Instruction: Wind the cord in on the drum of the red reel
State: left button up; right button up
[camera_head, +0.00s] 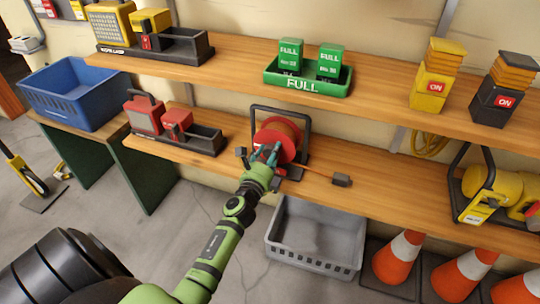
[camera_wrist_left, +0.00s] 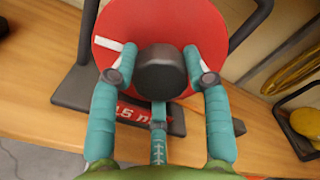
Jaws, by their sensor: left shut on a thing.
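The red reel (camera_head: 284,133) stands on the lower wooden shelf in a dark tube frame, with orange cord on its drum. A short run of orange cord (camera_head: 316,172) leads right along the shelf to a dark plug block (camera_head: 341,180). My left gripper (camera_head: 268,155) is at the front of the reel. In the left wrist view its teal fingers sit on both sides of a black knob (camera_wrist_left: 162,72) on the red disc (camera_wrist_left: 122,28), shut on it. A white stripe (camera_wrist_left: 108,43) shows left of the knob. My right gripper is not in view.
A grey crate (camera_head: 315,240) stands on the floor below the shelf, with orange cones (camera_head: 398,258) to its right. A tray with red units (camera_head: 176,127) is left of the reel, a yellow reel (camera_head: 485,190) far right. The upper shelf (camera_head: 385,95) overhangs behind.

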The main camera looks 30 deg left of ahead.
pick_arm(q)
jog(key=shift+d+r+m, duration=0.1)
jog(key=shift+d+m, duration=0.1)
jog(key=shift+m, duration=0.4)
jog(key=o, duration=1.1)
jog(key=shift+w, duration=0.1)
jog(key=shift+o, duration=0.2)
jog(key=shift+s+f, duration=0.2)
jog(key=shift+s, duration=0.3)
jog(key=v, duration=1.1)
